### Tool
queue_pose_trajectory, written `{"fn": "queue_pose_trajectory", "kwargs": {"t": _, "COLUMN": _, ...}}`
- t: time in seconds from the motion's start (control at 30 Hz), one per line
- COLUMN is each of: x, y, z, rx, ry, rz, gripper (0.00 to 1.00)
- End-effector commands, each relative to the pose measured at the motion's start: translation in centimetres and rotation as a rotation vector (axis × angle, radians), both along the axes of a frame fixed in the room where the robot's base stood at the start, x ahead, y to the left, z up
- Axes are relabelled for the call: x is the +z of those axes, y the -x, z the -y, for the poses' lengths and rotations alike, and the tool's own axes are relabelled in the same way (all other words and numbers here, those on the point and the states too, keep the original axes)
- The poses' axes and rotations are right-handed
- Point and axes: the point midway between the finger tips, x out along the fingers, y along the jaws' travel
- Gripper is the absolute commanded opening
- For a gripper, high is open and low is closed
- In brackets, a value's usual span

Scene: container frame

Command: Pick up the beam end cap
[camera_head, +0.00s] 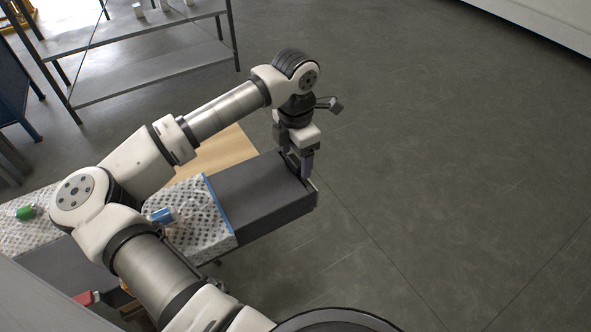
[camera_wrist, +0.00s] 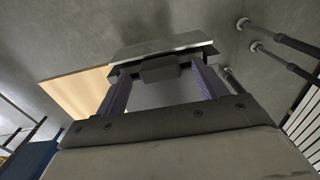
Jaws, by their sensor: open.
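The beam end cap (camera_head: 313,186) appears to be the thin piece at the right end of the long dark grey beam (camera_head: 262,205); its outline is hard to make out. My gripper (camera_head: 298,170) points down at that end of the beam, its fingers apart. In the wrist view, the two purple fingers of my gripper (camera_wrist: 160,88) stand on either side of a dark block with a pale flat plate (camera_wrist: 165,48) beyond it, which seems to be the cap. I cannot tell whether the fingers touch it.
A patterned sheet with a blue edge (camera_head: 205,225) covers part of the beam, with a blue-capped item (camera_head: 162,215) and a green item (camera_head: 26,213) on it. A tan board (camera_head: 222,150) lies behind. A metal shelf (camera_head: 150,75) stands back left. The floor at right is clear.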

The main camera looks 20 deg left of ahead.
Motion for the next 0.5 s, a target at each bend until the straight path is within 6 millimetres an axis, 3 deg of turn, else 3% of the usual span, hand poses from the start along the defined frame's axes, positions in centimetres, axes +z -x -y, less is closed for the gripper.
{"fn": "queue_pose_trajectory", "kwargs": {"t": 0.3, "x": -0.67, "y": 0.00, "z": -0.01, "rx": 0.000, "ry": -0.001, "rz": 0.001, "gripper": 0.70}}
{"fn": "queue_pose_trajectory", "kwargs": {"t": 0.5, "x": -0.64, "y": 0.00, "z": -0.01, "rx": 0.000, "ry": -0.001, "rz": 0.001, "gripper": 0.43}}
